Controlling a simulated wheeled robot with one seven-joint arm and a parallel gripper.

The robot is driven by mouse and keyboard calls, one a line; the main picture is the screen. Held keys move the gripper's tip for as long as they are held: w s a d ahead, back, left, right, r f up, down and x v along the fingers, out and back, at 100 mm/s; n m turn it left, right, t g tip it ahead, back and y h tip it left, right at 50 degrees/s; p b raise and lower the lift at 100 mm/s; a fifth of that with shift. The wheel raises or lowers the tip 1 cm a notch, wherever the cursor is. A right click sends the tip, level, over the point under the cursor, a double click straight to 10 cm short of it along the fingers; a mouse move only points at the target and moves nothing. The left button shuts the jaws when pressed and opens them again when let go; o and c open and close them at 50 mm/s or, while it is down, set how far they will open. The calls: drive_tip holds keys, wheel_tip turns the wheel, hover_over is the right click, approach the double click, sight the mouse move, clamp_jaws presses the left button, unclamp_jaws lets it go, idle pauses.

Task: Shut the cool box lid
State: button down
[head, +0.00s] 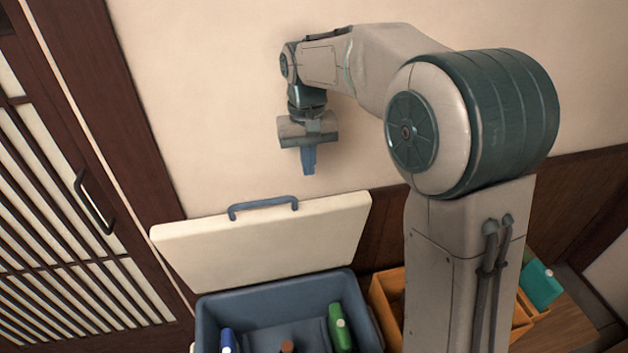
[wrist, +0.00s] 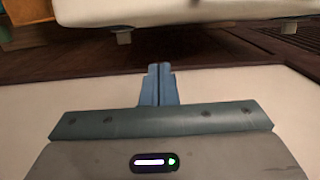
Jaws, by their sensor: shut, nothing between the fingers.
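The cool box (head: 210,310) is blue and stands at the bottom of the head view. Its cream lid (head: 265,243) stands open, tilted up at the back of the box, with a blue handle (head: 263,205) on its upper edge. Inside the box are a green bottle (head: 340,330), a blue bottle (head: 227,343) and a brown bottle top. My gripper (head: 309,172) is shut and empty, pointing down above the lid's upper edge, apart from it in the picture. In the wrist view the shut blue fingers (wrist: 157,70) point toward a pale slab that I cannot identify surely.
A wooden crate (head: 385,300) stands right of the box, partly behind my arm. A teal item (head: 540,284) is at the far right. A slatted sliding door (head: 60,200) is on the left, and a plain wall (head: 200,100) stands behind.

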drive_tip(key=shift+s+d+f, duration=0.2)
drive_tip(key=shift+s+f, duration=0.15)
drive_tip(key=shift+s, duration=0.3)
drive_tip(key=shift+s+d+f, duration=0.15)
drive_tip(key=shift+s+f, duration=0.15)
drive_tip(key=shift+s, duration=0.35)
drive_tip(key=shift+s+d+f, duration=0.2)
drive_tip(key=shift+s+f, duration=0.15)
drive_tip(key=shift+s, duration=0.3)
drive_tip(key=shift+d+f, duration=0.1)
